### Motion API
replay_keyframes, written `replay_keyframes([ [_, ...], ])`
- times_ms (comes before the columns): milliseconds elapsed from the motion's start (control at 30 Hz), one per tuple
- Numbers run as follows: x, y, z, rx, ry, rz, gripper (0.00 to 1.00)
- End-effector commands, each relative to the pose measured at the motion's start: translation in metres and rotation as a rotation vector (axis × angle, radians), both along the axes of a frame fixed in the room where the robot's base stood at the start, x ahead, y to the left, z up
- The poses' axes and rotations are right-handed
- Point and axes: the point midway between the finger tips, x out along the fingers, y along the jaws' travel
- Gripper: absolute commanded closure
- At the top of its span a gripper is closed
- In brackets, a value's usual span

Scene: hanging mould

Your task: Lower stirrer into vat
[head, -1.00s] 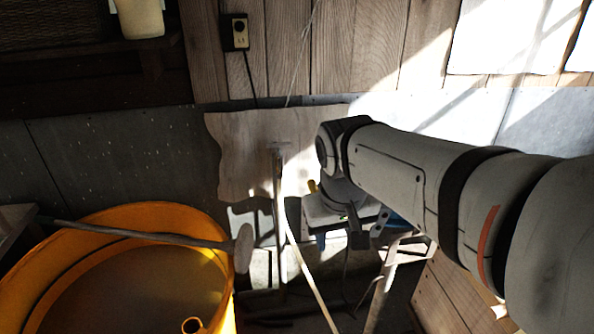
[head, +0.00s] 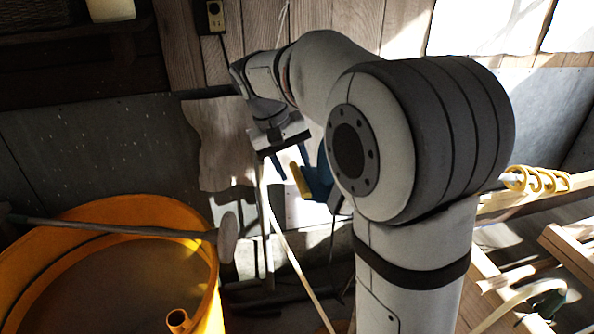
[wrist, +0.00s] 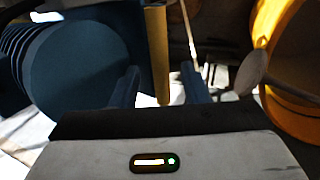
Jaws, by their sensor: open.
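The yellow-orange vat (head: 100,212) stands at the lower left in the head view and shows at the right edge of the wrist view (wrist: 268,22). A long rod with a round disc at its end, which looks like the stirrer (head: 228,238), lies across the vat's rim, its disc overhanging the right side. Its disc also shows in the wrist view (wrist: 250,72). My gripper (head: 291,160) is open, above and to the right of the disc and apart from it. In the wrist view its fingers (wrist: 160,86) are spread with no grip on anything.
A dark blue object (head: 318,172) with a yellow bar (head: 301,181) is close to my gripper. A thin pale pole (head: 285,245) slants down below it. A small yellow tube (head: 178,320) stands at the vat's front. Wooden beams (head: 560,250) fill the lower right.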

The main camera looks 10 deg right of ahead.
Motion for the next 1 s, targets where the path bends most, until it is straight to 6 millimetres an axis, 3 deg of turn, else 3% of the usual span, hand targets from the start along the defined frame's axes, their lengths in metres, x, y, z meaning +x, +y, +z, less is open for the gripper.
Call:
replay_keyframes([
  [200,0.0,-0.007,-0.019,0.0,0.0,-0.001,0.59],
  [500,0.0,-0.008,-0.022,0.0,0.0,-0.001,0.59],
  [1000,0.0,-0.008,-0.021,0.0,-0.001,-0.002,1.0],
])
